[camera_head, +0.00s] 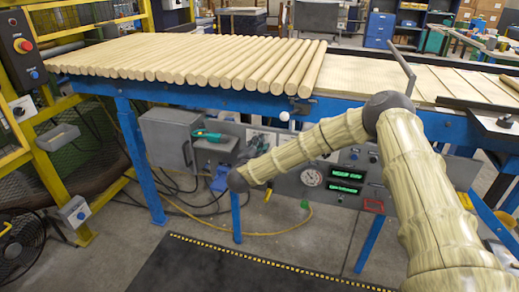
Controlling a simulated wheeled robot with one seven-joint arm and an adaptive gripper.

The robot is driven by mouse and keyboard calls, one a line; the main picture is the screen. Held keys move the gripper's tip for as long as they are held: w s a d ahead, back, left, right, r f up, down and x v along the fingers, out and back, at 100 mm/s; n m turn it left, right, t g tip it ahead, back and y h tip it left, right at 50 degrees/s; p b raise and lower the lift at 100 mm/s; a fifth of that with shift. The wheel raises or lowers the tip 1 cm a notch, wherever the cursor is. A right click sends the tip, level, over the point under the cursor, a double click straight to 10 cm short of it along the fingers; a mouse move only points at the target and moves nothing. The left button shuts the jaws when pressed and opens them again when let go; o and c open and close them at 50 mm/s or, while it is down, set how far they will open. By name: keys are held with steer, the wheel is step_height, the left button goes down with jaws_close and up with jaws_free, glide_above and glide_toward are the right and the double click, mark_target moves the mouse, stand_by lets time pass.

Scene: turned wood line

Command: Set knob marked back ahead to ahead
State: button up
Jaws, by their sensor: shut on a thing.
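The control panel (335,184) hangs under the conveyor, with a round gauge, green lit displays and small controls. My arm reaches across it from the right, and its dark wrist joint is left of the gauge. My gripper (257,146) shows small and dark just above that wrist, at the panel's upper left. It is shut on what seems to be the knob, which the gripper and arm hide. The back and ahead marks and the knob's pointing direction cannot be read.
Wooden rods (190,60) lie side by side on the blue-framed conveyor above. A grey box (165,138) and a teal tool (206,135) are left of my wrist, with loose cables below. A yellow guard frame (85,100) stands at left. A dark mat (235,268) covers the floor in front.

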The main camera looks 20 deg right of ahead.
steer(key=shift+f+m+b, duration=0.25)
steer(key=shift+m+b, duration=0.15)
steer(key=shift+m, duration=0.3)
steer(key=shift+s, duration=0.1)
steer(key=o, duration=1)
steer(key=shift+r, duration=0.1)
steer(key=v, duration=1.2)
